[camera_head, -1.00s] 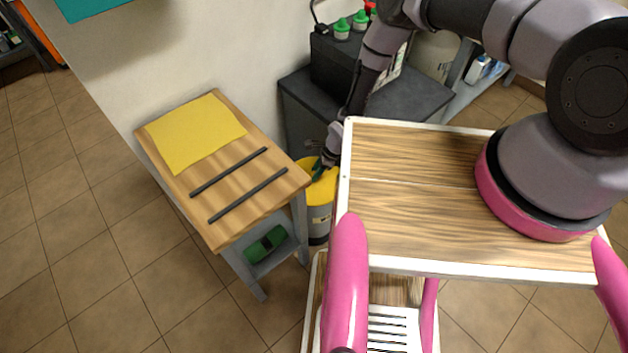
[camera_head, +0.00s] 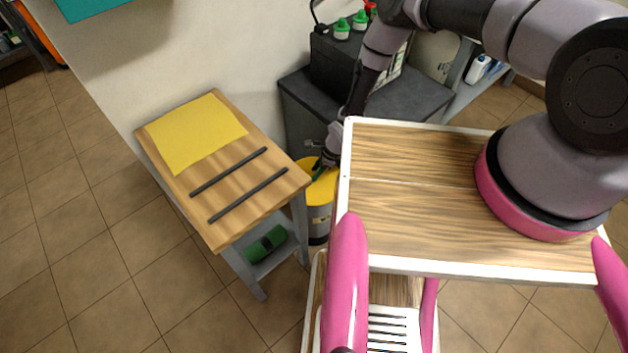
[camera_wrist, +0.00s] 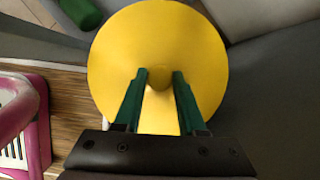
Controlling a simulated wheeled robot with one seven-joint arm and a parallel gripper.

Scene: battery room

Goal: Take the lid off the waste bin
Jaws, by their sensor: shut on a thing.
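The waste bin (camera_head: 319,222) is a grey cylinder on the floor between the wooden side table and my own tray. Its round yellow lid (camera_head: 322,190) sits at its top in the head view, and I cannot tell whether there is a gap under it. In the wrist view the lid (camera_wrist: 115,60) fills the middle, with a knob (camera_wrist: 158,78) at its centre. My gripper (camera_wrist: 160,77) has green fingers, one on each side of the knob, and is shut on it. In the head view my gripper (camera_head: 319,171) is partly hidden by my arm.
A wooden side table (camera_head: 228,228) with a yellow cloth (camera_head: 195,133) and two dark bars stands close left of the bin. A dark cabinet (camera_head: 412,108) stands behind it. A green roll (camera_head: 266,244) lies on the table's lower shelf. Floor at left is clear.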

